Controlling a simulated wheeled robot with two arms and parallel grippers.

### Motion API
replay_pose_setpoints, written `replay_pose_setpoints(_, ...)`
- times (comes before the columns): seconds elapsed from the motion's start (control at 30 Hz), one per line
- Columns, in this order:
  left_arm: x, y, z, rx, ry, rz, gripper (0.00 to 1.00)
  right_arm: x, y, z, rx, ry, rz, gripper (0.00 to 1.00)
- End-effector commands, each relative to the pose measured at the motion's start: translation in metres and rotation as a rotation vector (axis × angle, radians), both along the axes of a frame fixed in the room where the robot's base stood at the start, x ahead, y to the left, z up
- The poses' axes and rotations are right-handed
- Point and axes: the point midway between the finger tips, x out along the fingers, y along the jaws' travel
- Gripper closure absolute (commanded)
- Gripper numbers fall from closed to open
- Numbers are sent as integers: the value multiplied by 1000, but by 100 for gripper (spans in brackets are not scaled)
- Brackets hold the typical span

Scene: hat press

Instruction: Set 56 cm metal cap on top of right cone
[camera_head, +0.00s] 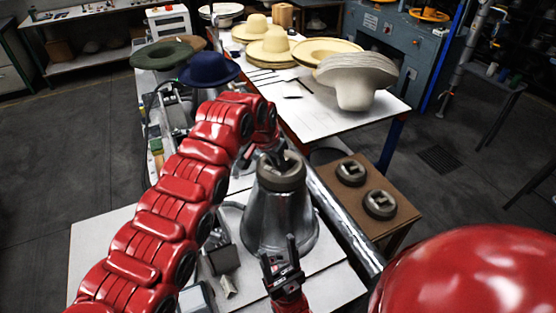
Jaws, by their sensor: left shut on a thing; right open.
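A shiny bell-shaped metal cone (281,218) stands upright on the white table, right of my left arm. A dark grey metal cap (283,182) is at the cone's top; whether it rests there or is held just above, I cannot tell. My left gripper (279,160) is shut on this cap from above, its fingers partly hidden. My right gripper (279,249) is open and empty in front of the cone, fingers pointing up. Two similar grey caps, a farther one (350,172) and a nearer one (380,204), lie on a brown board. Any size marking is unreadable.
The brown board (405,232) stands right of the cone, past a long metal bar (340,222). Behind, a white table (320,122) carries straw hats (276,47) and a stack of pale hat bodies (356,78). A blue hat (209,70) sits behind my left arm.

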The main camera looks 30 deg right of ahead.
Motion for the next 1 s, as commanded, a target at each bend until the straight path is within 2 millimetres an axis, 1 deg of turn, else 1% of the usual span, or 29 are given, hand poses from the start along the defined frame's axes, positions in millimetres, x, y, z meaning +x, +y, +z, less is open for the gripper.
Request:
replay_pose_setpoints(0.37, 1, -1, 3, -4, -5, 0, 100, 0, 0, 0, 0, 0, 0, 43)
replay_pose_setpoints(1.0, -1, 3, 2, -5, -5, 1, 100, 0, 0, -11, 0, 0, 0, 43)
